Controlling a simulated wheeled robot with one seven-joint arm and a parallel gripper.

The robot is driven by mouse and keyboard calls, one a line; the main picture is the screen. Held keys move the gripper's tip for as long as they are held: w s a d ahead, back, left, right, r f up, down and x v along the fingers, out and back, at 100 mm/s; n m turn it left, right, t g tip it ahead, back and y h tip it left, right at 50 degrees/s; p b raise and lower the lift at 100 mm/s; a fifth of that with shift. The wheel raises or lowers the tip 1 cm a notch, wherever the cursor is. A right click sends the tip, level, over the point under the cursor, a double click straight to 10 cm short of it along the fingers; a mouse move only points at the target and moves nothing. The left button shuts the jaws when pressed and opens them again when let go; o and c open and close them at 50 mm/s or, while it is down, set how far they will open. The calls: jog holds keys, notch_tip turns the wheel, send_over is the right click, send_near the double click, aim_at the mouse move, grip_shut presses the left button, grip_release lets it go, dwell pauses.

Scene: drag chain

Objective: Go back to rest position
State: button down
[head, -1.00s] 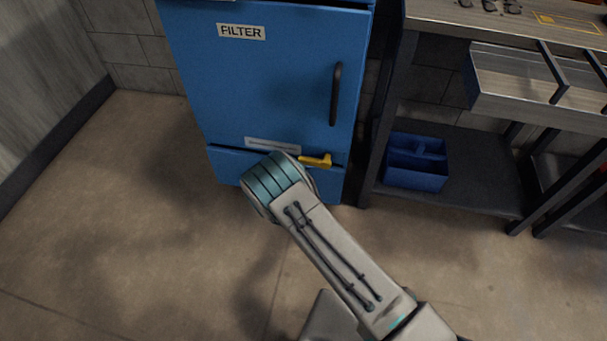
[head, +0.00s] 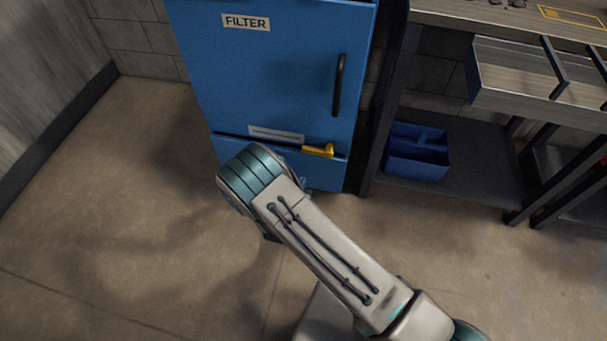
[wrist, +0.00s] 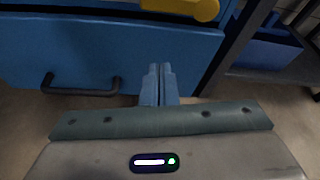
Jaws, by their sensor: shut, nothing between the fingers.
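My gripper (wrist: 160,84) shows in the wrist view with its two blue-grey fingers together and nothing between them. It is in front of the lower drawer (wrist: 60,55) of the blue cabinet, above the drawer's dark handle (wrist: 82,84) and to its right. I cannot tell how large the gap to the drawer front is. In the head view my arm (head: 315,245) reaches toward the cabinet (head: 280,70), and its teal joint hides the gripper and part of the lower drawer.
A yellow latch (head: 318,151) sits between the cabinet's closed FILTER door and the lower drawer; it also shows in the wrist view (wrist: 190,8). A workbench (head: 500,15) stands to the right, with a blue tote (head: 418,165) on its lower shelf. The floor (head: 110,200) at left is clear.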

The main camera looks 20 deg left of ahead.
jog(key=shift+r, duration=0.1)
jog(key=w+d+r+m+g+h+p, duration=0.3)
jog(key=d+r+m+h+p, duration=0.25)
jog(key=d+r+m, duration=0.95)
jog(key=w+d+r+m+g+h+p, duration=0.45)
jog(key=d+r, duration=0.75)
jog(key=r, duration=0.8)
jog(key=s+d+r+m+g+p, duration=0.3)
jog(key=s+d+r+m+p, duration=0.3)
jog(key=r, duration=0.3)
jog(key=s+d+r+m+y+p, duration=0.3)
jog(key=s+r+m, duration=0.4)
jog(key=r, duration=0.4)
jog(key=s+d+r+m+y+p, duration=0.4)
jog(key=s+r+m+p, duration=0.3)
jog(key=s+r, duration=0.2)
jog(key=shift+s+r+m+g+y+p, duration=0.35)
jog(key=shift+r+y, duration=0.25)
jog(key=shift+r, duration=0.3)
